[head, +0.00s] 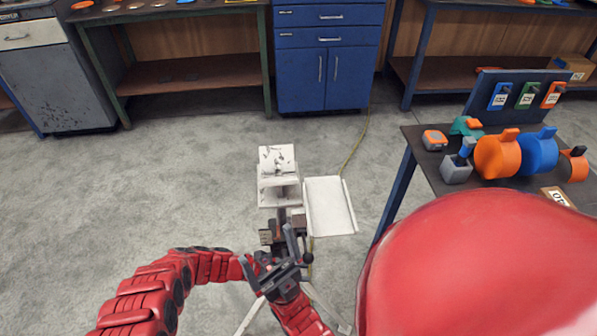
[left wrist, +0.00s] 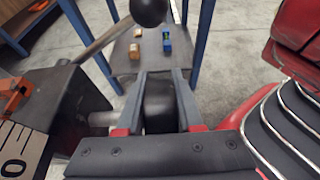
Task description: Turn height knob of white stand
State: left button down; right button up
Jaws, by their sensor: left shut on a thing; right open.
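The white stand shows in the head view as a pale splayed leg (head: 250,317) below my arms. Above the legs are a dark metal head and a small black ball on a lever (head: 308,257). In the left wrist view, my left gripper (left wrist: 163,82) is shut on a black knob (left wrist: 159,108), with a finger on each side. A silvery shaft runs from the knob to a dark block at left. The ball lever (left wrist: 148,10) crosses above. My right gripper (head: 268,246) is open in front of the stand. My left gripper is hard to separate from it in the head view.
A dark table (head: 440,184) with orange and blue parts stands at right. Open grey floor lies at left.

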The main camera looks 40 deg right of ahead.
pick_arm(q)
jog(key=shift+f+t+y+p, duration=0.3)
jog(key=shift+t+y+p, duration=0.4)
jog(key=shift+y+p, duration=0.25)
jog(key=c, duration=0.6)
grip_release()
jog(key=shift+f, duration=0.1)
jog(key=shift+o, duration=0.2)
jog(key=v, duration=1.7)
jog(key=shift+r, duration=0.3)
